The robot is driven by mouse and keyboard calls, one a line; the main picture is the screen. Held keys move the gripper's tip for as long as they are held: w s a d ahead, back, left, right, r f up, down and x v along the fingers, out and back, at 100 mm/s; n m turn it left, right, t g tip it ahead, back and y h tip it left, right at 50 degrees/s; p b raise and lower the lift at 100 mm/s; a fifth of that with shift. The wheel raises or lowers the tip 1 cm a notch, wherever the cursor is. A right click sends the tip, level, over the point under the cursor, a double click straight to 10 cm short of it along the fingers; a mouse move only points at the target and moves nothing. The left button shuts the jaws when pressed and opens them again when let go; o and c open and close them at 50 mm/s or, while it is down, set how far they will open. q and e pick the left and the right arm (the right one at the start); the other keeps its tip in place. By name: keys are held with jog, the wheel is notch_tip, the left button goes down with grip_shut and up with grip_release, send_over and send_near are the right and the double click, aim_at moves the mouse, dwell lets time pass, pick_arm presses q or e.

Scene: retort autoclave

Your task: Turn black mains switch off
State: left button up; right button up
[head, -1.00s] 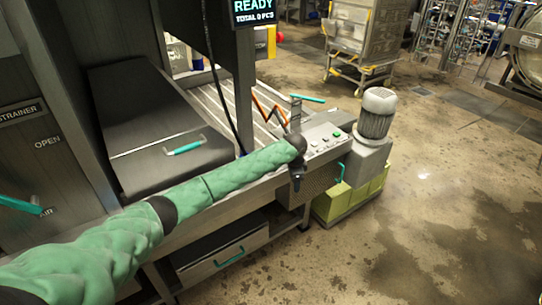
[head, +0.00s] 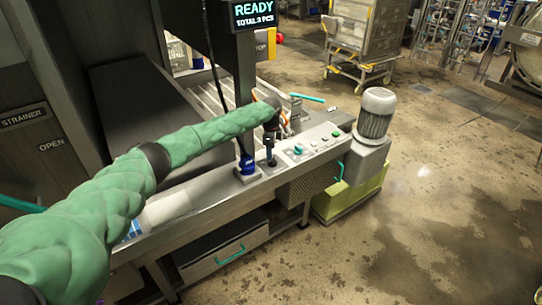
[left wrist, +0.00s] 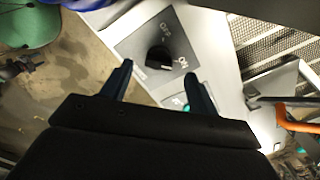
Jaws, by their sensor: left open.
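The black mains switch (left wrist: 160,58) is a rotary knob on a grey plate marked OFF and ON, seen in the left wrist view. A pale mark on the knob lies on the side near the ON label. My left gripper (left wrist: 158,71) is open, its two dark fingers either side of the knob in that picture; I cannot tell whether they touch it. In the head view my left gripper (head: 271,152) points down over the left part of the control panel (head: 322,140) and hides the switch. My right gripper is not in view.
A teal knob (head: 298,149) and small buttons sit to the right on the panel. A blue part (head: 247,165) stands just left of my gripper. A motor (head: 376,113) stands at the panel's right end. Open floor (head: 430,200) lies to the right.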

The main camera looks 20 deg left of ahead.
aim_at(272, 161)
pick_arm(q)
jog(key=shift+f+p, duration=0.7)
jog(key=shift+f, duration=1.6)
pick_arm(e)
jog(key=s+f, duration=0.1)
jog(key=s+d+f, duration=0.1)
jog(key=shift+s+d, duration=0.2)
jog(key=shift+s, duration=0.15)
pick_arm(q)
jog(key=shift+c, duration=0.4)
jog(key=c, duration=0.9)
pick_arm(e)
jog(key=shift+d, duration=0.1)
